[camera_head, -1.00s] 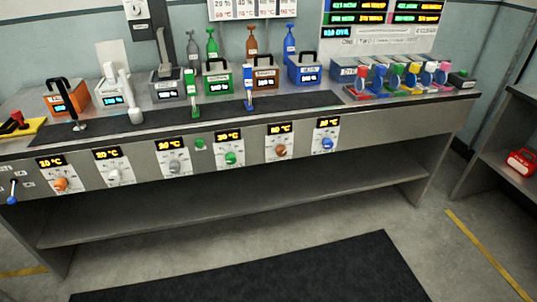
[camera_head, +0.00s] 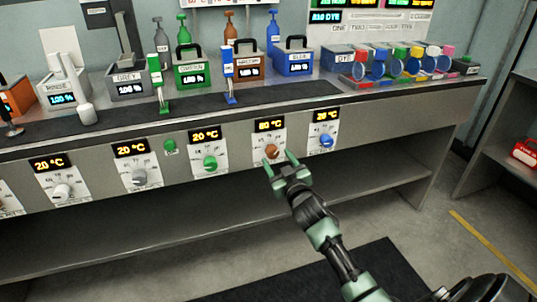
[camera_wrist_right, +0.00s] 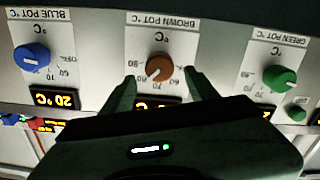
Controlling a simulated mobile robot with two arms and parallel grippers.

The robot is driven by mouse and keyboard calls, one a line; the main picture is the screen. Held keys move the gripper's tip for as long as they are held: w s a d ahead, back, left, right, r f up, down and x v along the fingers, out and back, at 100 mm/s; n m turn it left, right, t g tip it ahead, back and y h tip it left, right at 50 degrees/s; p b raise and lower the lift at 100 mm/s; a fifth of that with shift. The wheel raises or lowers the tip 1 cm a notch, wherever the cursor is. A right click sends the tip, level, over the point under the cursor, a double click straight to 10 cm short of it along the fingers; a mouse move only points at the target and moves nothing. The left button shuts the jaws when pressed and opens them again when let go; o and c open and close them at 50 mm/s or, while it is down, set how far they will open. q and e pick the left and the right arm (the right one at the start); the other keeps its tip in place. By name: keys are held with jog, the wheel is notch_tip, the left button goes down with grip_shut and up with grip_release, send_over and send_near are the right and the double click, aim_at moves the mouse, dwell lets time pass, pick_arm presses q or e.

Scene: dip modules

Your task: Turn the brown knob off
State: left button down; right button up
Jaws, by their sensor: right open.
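The brown knob (camera_head: 271,152) sits on a white dial plate on the front panel of the bench, under a display that seems to read 80 °C. My right gripper (camera_head: 280,160) is open, with its two green fingers just in front of and below the knob. In the right wrist view the brown knob (camera_wrist_right: 159,68) shows between and beyond the open fingers (camera_wrist_right: 157,85), upside down, under the label BROWN POT °C. Its white pointer line aims toward the lower left there, near the high numbers. I see no clear contact. My left gripper is not in view.
The blue knob (camera_head: 326,141) is to the right and the green knob (camera_head: 210,163) to the left on the same panel. The blue knob (camera_wrist_right: 37,58) and green knob (camera_wrist_right: 284,80) flank the fingers in the wrist view. Pots and bottles stand on the bench above.

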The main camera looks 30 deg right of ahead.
aim_at(273, 154)
jog(key=x, duration=0.5)
jog(key=shift+w+f+b, duration=0.1)
jog(key=shift+b, duration=0.3)
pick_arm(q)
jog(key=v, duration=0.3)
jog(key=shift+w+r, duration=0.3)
pick_arm(e)
grip_shut()
